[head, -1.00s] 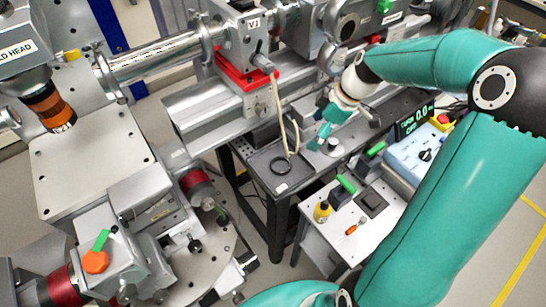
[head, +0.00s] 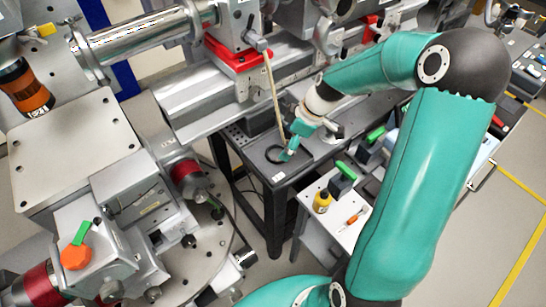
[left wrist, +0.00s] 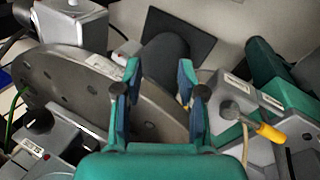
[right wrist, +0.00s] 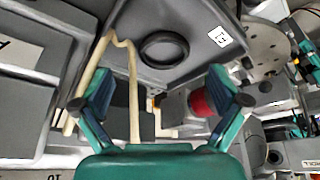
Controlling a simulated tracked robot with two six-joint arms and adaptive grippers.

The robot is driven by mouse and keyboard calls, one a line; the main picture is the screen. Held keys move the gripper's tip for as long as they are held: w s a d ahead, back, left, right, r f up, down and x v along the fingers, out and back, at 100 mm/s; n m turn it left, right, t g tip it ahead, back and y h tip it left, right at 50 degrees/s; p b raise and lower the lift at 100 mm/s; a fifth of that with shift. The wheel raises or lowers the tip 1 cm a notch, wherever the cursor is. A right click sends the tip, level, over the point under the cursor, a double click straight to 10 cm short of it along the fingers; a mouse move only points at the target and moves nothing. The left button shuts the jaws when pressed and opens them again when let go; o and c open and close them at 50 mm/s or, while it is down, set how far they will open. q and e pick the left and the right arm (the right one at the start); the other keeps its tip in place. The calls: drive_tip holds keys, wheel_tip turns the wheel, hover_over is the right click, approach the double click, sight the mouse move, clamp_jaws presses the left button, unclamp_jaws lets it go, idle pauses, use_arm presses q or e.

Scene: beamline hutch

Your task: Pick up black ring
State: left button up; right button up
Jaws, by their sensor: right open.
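The black ring (head: 268,156) lies flat in a dark tray (head: 262,168) at the end of the dark bench, partly covered by my right gripper (head: 290,150) in the head view. In the right wrist view the whole ring (right wrist: 146,48) shows beyond the fingers, near the top centre. My right gripper (right wrist: 162,84) is open and empty, its fingertips spread on either side below the ring in that view and apart from it. My left gripper (left wrist: 158,75) is open and empty in front of a round grey metal plate; it is not in the head view.
A tan cord (head: 273,95) hangs from the beamline clamp right beside the ring; in the right wrist view the cord (right wrist: 132,85) passes between the fingers. A white cart with a yellow bottle (head: 322,201) and an orange screwdriver (head: 354,217) stands in front of the bench.

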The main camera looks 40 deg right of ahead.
sight(278, 152)
drive_tip(key=x, duration=0.4)
drive_tip(key=shift+w+a+b, duration=0.15)
drive_tip(key=shift+a+b, duration=0.15)
drive_tip(key=shift+b, duration=0.05)
drive_tip(key=shift+c, duration=0.4)
drive_tip(key=c, duration=1)
